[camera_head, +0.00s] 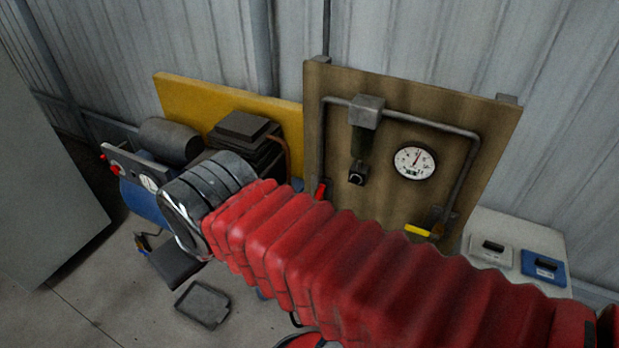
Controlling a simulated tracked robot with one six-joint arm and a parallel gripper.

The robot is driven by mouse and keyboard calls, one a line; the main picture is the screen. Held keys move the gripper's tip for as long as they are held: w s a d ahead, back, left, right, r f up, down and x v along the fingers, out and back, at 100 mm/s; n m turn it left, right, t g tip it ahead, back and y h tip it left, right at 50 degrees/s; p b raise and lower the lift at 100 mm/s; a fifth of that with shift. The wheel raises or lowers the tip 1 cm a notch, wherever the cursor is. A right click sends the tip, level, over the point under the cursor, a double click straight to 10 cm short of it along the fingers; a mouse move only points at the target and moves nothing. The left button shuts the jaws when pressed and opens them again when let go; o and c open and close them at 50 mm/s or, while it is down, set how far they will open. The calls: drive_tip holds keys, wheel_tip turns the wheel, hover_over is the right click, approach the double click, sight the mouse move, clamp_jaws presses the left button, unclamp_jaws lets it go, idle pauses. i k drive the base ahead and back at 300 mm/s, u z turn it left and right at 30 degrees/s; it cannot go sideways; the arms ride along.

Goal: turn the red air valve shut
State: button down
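A red handle (320,190) shows at the lower left of the brown panel (440,110), just above my red-sleeved arm. It looks like the red air valve, but its lower part is hidden by my arm, so I cannot tell which way it is turned. A yellow handle (418,231) sits at the panel's lower right, at the foot of the grey pipe. A round gauge (414,161) is on the panel. My arm crosses the picture from the lower right to the left of the panel. I cannot make out my gripper's fingers.
A blue compressor (146,200) with red knobs stands at left, in front of a yellow board (188,98). A dark tray (203,305) lies on the floor. A light cabinet (487,221) with a blue box (543,266) is at right. The floor at lower left is mostly clear.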

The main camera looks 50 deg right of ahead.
sight(322, 188)
drive_tip(key=u, duration=0.05)
drive_tip(key=i, duration=1)
drive_tip(key=z, duration=0.05)
